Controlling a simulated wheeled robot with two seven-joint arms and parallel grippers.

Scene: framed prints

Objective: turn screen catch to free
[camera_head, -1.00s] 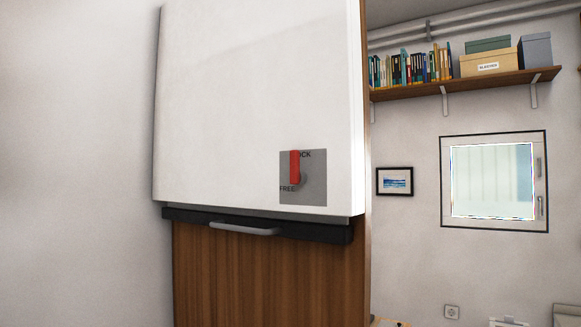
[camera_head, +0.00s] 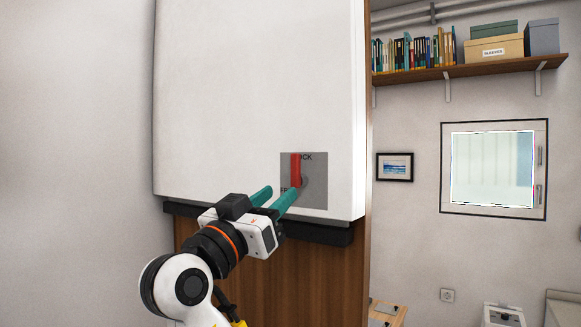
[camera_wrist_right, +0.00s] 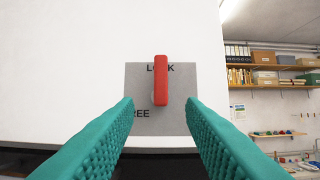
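The screen catch (camera_head: 296,169) is a red lever on a grey plate (camera_head: 317,192) at the lower right of the white screen panel (camera_head: 255,90). The lever stands upright, pointing up at the word LOCK; FREE is marked at the plate's lower left. My right gripper (camera_head: 281,192) has teal fingers, open and empty, just below and in front of the plate. In the right wrist view the catch (camera_wrist_right: 161,80) lies between the directions of the two spread fingers, beyond their tips, with no contact visible. My left gripper is not in view.
A dark bar (camera_head: 325,233) runs under the panel, above a brown wooden board (camera_head: 320,280). A shelf (camera_head: 470,70) with books and boxes, a small framed print (camera_head: 395,167) and a window (camera_head: 493,169) are on the wall at right.

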